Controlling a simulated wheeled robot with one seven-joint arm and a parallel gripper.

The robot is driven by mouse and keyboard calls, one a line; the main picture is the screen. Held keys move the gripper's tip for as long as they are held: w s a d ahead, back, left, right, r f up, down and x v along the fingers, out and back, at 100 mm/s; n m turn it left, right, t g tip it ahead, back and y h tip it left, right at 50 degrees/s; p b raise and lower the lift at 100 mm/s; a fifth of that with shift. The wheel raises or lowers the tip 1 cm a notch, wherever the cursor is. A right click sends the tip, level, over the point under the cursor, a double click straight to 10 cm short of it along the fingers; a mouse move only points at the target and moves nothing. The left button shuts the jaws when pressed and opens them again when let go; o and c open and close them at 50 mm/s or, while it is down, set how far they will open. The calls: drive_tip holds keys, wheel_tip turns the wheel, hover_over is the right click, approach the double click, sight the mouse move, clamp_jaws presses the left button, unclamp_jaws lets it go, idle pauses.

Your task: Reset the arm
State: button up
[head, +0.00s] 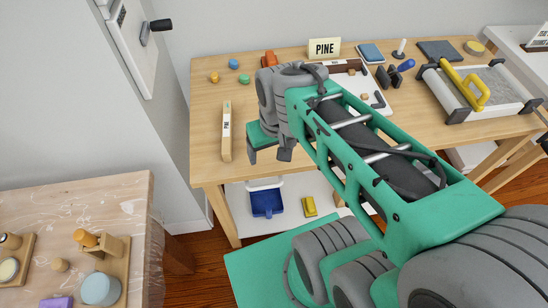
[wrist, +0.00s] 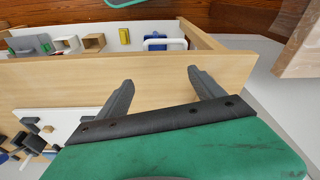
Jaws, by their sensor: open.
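My gripper (head: 269,153) hangs at the end of my green and grey arm, near the front edge of the wooden workbench in the head view. Its two grey fingers are spread apart with nothing between them. The wrist view also shows the open gripper (wrist: 160,75), with the pale wooden bench edge behind the fingers. My arm reaches in from the lower right and hides part of the bench's middle and right.
The bench (head: 205,145) holds a labelled wooden strip (head: 226,145), a PINE sign (head: 324,48), small coloured knobs and a grey tray with a yellow handle (head: 477,92). A blue bin (head: 267,203) stands below. A plastic-covered table (head: 110,200) is at left. The bench's left part is mostly clear.

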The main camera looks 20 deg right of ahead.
wheel_tip(320, 180, up, 10)
drive_tip(key=p, duration=0.8)
drive_tip(key=shift+s+a+f+t, duration=0.15)
drive_tip(key=shift+s+f+t, duration=0.05)
drive_tip(key=shift+s+t, duration=0.2)
